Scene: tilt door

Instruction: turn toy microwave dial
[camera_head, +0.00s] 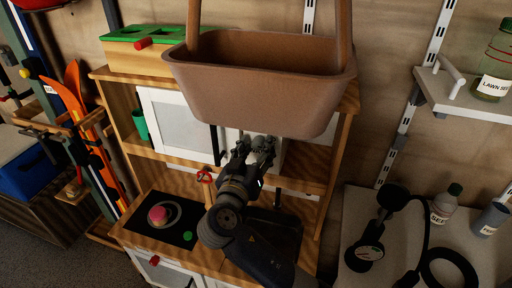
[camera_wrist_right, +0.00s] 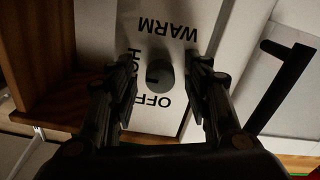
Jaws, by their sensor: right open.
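The microwave dial (camera_wrist_right: 160,76) is a dark round knob on a white panel (camera_wrist_right: 178,22) lettered WARM, HOT and OFF, upside down in the right wrist view. A small mark shows on its face, but its exact setting is hard to tell. My right gripper (camera_wrist_right: 165,82) is open, one finger on each side of the dial, with gaps visible on both sides. In the head view, my right gripper (camera_head: 254,147) is at the toy kitchen's middle shelf and hides the dial. The white microwave door (camera_head: 183,122) is left of it. My left gripper is not in view.
A brown basket (camera_head: 262,90) overhangs close above my right gripper. A dark handle (camera_wrist_right: 278,85) stands out right of the dial in the wrist view. A stove top (camera_head: 187,224) with a pink piece lies below left. A grey table (camera_head: 345,225) stands at right.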

